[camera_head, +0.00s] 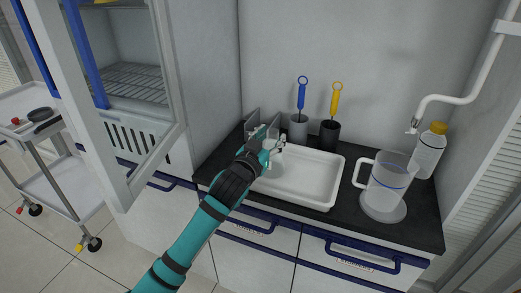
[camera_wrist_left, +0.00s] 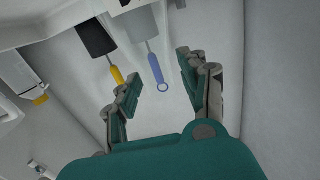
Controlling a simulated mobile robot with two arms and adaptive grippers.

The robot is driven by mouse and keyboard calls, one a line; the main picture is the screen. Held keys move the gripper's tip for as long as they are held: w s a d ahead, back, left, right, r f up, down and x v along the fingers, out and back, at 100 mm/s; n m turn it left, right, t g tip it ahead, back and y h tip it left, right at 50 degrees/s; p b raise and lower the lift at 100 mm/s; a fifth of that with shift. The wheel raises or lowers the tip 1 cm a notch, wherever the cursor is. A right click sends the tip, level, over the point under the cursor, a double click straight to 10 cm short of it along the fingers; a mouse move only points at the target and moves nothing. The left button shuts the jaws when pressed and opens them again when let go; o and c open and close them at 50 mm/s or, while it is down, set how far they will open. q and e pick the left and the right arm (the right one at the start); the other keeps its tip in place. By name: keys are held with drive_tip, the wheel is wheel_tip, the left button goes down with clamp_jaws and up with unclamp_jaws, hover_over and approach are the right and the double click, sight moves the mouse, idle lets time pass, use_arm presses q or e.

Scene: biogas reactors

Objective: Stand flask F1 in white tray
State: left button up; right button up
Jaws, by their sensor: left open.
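The white tray (camera_head: 312,181) lies on the dark counter. A clear flask (camera_head: 276,170) stands, seemingly upright, in the left part of the tray; its label cannot be read and my gripper partly covers it. My left gripper (camera_head: 270,141) is just above the flask, over the tray's left back side. In the left wrist view my left gripper (camera_wrist_left: 159,66) has its fingers spread, with nothing held between them. My right gripper is not in view.
Blue (camera_head: 301,94) and yellow (camera_head: 336,99) brushes stand in holders behind the tray. A clear jug (camera_head: 388,185) and a yellow-capped bottle (camera_head: 429,153) are at the right. An open cabinet door (camera_head: 119,110) is at the left, near a trolley (camera_head: 66,180).

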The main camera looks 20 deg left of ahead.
use_arm(q)
drive_tip(key=s, duration=0.9)
drive_tip(key=shift+a+r, duration=0.15)
drive_tip(key=shift+a, duration=0.25)
